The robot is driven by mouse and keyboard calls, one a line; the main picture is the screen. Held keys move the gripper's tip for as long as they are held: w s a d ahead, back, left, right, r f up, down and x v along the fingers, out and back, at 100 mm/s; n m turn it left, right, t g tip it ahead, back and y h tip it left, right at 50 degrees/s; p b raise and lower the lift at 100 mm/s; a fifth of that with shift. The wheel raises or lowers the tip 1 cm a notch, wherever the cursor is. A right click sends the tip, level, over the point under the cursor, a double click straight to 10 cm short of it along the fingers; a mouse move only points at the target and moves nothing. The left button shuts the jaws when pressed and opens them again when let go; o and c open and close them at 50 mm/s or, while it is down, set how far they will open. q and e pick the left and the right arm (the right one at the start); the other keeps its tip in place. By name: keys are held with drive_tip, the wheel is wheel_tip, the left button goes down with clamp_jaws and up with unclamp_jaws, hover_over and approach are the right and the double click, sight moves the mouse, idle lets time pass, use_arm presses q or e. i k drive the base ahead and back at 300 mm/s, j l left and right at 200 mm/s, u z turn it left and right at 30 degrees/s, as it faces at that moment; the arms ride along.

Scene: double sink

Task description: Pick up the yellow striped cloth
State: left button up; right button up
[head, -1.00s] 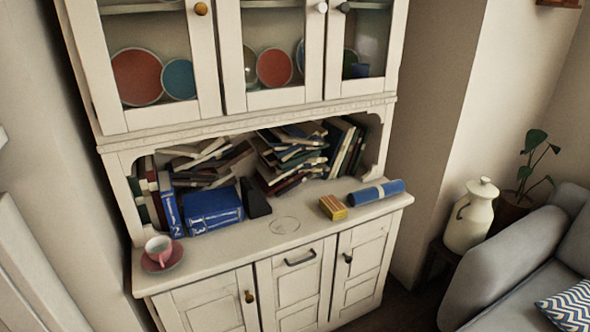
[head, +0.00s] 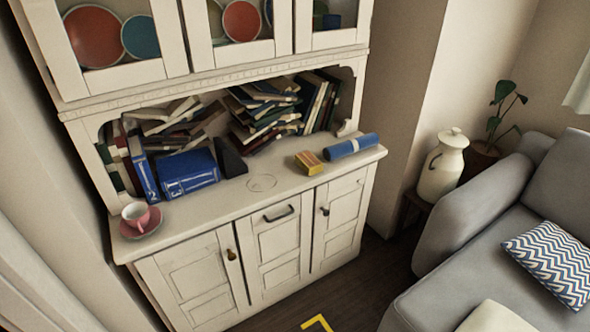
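I cannot make out a yellow striped cloth in the head view. A small yellow and orange block-shaped item (head: 309,162) lies on the white cabinet's counter (head: 262,184); I cannot tell what it is. No sink is in view.
A pink cup on a saucer (head: 137,216) stands at the counter's left end. Blue books (head: 190,173) and stacked books fill the niche. A grey sofa (head: 480,245) and white jug (head: 443,165) are at right.

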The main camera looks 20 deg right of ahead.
sight(307, 161)
drive_tip(key=i+l, duration=0.2)
drive_tip(key=i, duration=0.25)
drive_tip(key=i+l+z, duration=0.1)
drive_tip(key=i, duration=0.4)
drive_tip(key=l, duration=0.05)
